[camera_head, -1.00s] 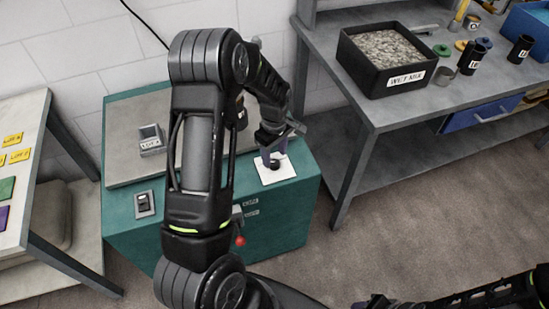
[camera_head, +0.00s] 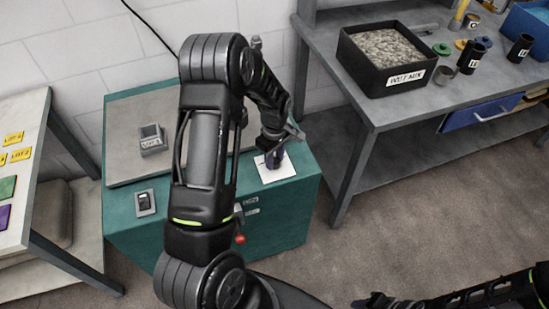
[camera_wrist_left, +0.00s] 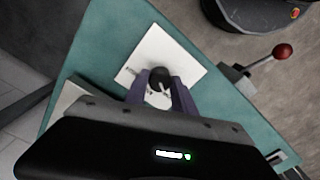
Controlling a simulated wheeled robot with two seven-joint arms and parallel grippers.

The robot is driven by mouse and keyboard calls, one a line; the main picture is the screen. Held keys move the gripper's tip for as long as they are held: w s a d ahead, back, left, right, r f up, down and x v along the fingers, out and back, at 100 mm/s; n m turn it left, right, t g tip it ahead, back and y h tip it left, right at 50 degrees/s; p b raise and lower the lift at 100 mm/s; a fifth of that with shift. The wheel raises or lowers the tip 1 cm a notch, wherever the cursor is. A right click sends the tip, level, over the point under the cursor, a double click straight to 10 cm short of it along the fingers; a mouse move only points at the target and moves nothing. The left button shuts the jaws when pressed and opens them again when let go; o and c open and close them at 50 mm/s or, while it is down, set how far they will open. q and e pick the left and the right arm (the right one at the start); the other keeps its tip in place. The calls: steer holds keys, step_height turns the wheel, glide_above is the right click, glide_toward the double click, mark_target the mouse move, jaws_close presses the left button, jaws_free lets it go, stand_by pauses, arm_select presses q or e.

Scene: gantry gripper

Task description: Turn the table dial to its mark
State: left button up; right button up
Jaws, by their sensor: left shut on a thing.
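The table dial is a small black knob (camera_wrist_left: 159,80) with a pale pointer line, in the middle of a white square plate (camera_wrist_left: 190,68) on the teal cabinet top. The plate also shows in the head view (camera_head: 283,174), near the cabinet's right front. My left gripper (camera_wrist_left: 160,92) is shut on the knob, one finger on each side. In the head view the left gripper (camera_head: 273,160) reaches down over the plate and hides most of the knob. Lettering on the plate is too small to read. My right gripper (camera_head: 375,301) is at the bottom edge, its jaws unclear.
The teal cabinet (camera_head: 285,208) carries a grey box (camera_head: 152,139) and a switch (camera_head: 145,202). A lever with a red ball (camera_wrist_left: 282,52) sticks out from its front. A grey workbench (camera_head: 385,117) with a black bin (camera_head: 390,58) stands to the right.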

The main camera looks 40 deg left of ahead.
arm_select(q)
jaws_close()
